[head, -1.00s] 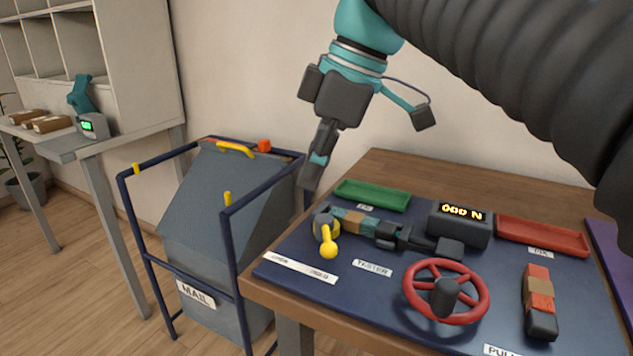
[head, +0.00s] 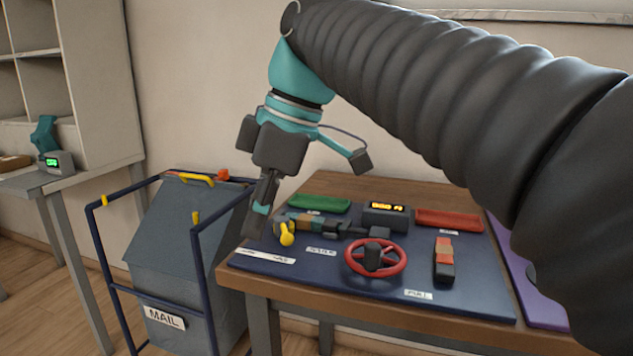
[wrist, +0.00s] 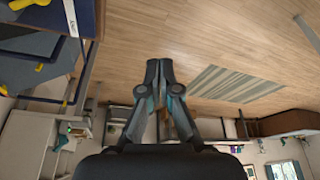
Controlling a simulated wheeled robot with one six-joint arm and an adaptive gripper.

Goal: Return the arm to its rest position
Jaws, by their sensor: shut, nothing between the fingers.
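My gripper (head: 256,222) hangs pointing down at the left edge of the wooden table in the head view, between the table and the mail cart. Its fingers are together and hold nothing. In the wrist view my gripper (wrist: 160,66) shows its fingertips close together, with floor behind them. The tester (head: 325,226) lies on the dark blue mat, with a yellow knob (head: 287,238) at its left end, just right of my gripper in the picture. A red handwheel (head: 375,259) stands at the front of the mat.
A green tray (head: 318,204), a lit display box (head: 386,216), a red tray (head: 450,220) and a red-and-black piece (head: 444,260) are on the table. A blue-framed mail cart (head: 185,235) stands left. Open wooden floor shows in the wrist view, with a striped rug (wrist: 222,92).

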